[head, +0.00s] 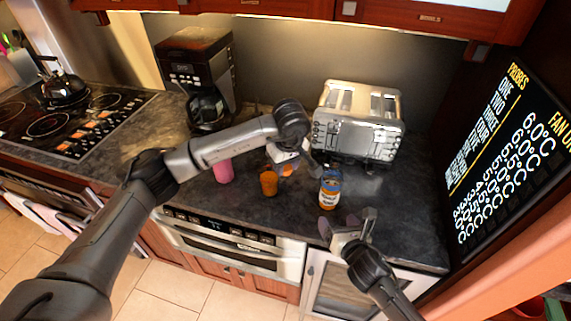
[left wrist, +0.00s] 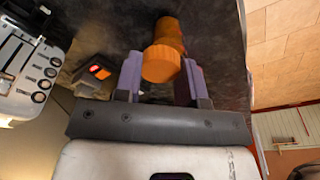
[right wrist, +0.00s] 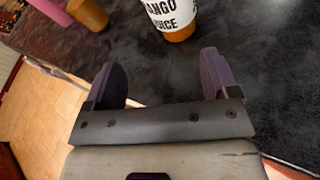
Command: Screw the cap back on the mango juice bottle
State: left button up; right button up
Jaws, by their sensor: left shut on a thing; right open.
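The mango juice bottle (head: 329,190) stands upright on the dark counter in front of the toaster. Its label and orange lower part show in the right wrist view (right wrist: 176,22). My left gripper (head: 285,165) is over the counter to the left of the bottle. In the left wrist view it is shut on the orange ribbed cap (left wrist: 161,64), held between its fingers, apart from the bottle. My right gripper (head: 347,226) is open and empty at the counter's front edge, on the near side of the bottle. The bottle's mouth is too small to make out.
An orange cup (head: 268,184) and a pink cup (head: 223,171) stand left of the bottle. A toaster (head: 358,122) is behind it and a coffee maker (head: 200,75) stands back left. A lit display panel (head: 508,150) rises at the right. Counter right of the bottle is clear.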

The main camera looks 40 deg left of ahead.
aim_at(332, 205)
pick_arm(q)
jog(key=shift+w+d+f, duration=0.1)
jog(key=shift+d, duration=0.05)
pick_arm(e)
jog(key=shift+w+d+n, duration=0.35)
jog(key=shift+w+n, duration=0.4)
jog(key=shift+n, duration=0.15)
pick_arm(q)
jog(key=shift+f, duration=0.2)
pick_arm(e)
jog(key=shift+w, duration=0.25)
pick_arm(q)
jog(key=shift+f+b, duration=0.35)
jog(key=shift+b, duration=0.25)
pick_arm(e)
jog(key=shift+w+a+f, duration=0.15)
jog(key=shift+a+f, duration=0.05)
jog(key=shift+f, duration=0.05)
pick_arm(q)
notch_tip(332, 205, down, 7)
jog(key=b, duration=0.7)
pick_arm(e)
jog(key=x, duration=0.7)
jog(key=shift+d, duration=0.1)
pick_arm(q)
jog(key=shift+f+b, duration=0.8)
jog(key=shift+b, duration=0.05)
pick_arm(e)
jog(key=shift+x, duration=1.1)
jog(key=shift+r, duration=0.15)
